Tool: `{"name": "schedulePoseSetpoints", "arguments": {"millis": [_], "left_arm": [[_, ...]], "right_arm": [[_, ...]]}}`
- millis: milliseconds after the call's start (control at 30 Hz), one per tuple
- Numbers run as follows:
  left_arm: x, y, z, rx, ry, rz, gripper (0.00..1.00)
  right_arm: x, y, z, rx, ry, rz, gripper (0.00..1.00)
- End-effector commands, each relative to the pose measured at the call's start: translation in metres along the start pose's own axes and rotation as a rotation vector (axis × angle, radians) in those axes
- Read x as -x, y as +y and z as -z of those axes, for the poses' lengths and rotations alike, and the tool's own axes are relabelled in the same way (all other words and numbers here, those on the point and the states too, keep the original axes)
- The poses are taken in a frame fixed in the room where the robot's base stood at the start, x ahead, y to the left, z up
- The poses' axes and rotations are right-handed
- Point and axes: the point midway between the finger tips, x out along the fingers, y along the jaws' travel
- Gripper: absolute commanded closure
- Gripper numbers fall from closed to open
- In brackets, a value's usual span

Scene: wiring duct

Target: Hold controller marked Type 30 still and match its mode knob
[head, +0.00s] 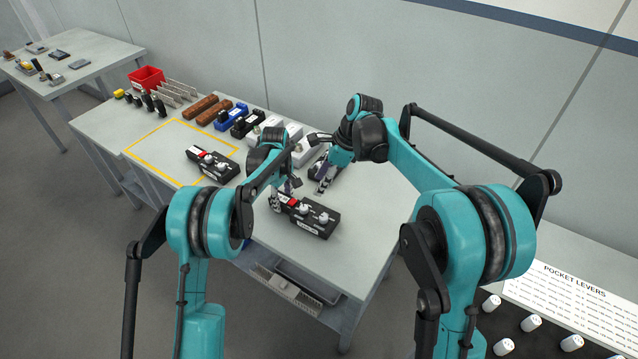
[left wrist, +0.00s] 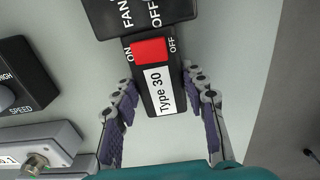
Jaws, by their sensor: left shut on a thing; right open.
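The controller marked Type 30 (head: 318,222) is a black box with a red switch and white knobs, lying on the grey table. In the left wrist view its label end (left wrist: 160,90) shows "Type 30", a red ON/OFF rocker and part of "FAN". My left gripper (head: 282,196) is shut on this end, one finger on each side; its fingers also show in the left wrist view (left wrist: 162,105). My right gripper (head: 322,183) is open and empty, behind the controller and above the table. The knob pointers are too small to read in the head view.
Several boxes, brown blocks (head: 200,106) and a red bin (head: 147,79) line the back. A "HIGH SPEED" box (left wrist: 22,78) is left in the left wrist view. A "POCKET LEVERS" sheet (head: 575,300) is lower right.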

Motion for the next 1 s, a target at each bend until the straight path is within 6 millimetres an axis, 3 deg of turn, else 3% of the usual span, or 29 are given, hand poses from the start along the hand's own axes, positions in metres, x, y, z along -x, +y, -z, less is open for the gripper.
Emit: {"name": "schedulePoseSetpoints", "arguments": {"millis": [200,233,300,667,767,1000], "left_arm": [[0.0,0.0,0.0,0.0,0.0,0.0,0.95],[0.0,0.0,0.0,0.0,0.0,0.0,0.5],[0.0,0.0,0.0,0.0,0.0,0.0,0.34],[0.004,0.0,0.0,0.0,0.0,0.0,0.34],[0.016,0.0,0.0,0.0,0.0,0.0,0.34],[0.068,0.0,0.0,0.0,0.0,0.0,0.34]], "right_arm": [[0.0,0.0,0.0,0.0,0.0,0.0,0.56],[0.0,0.0,0.0,0.0,0.0,0.0,0.56],[0.0,0.0,0.0,0.0,0.0,0.0,0.56],[-0.001,0.0,0.0,0.0,0.0,0.0,0.56],[-0.001,0.0,0.0,0.0,0.0,0.0,0.56],[-0.001,0.0,0.0,0.0,0.0,0.0,0.56]]}}
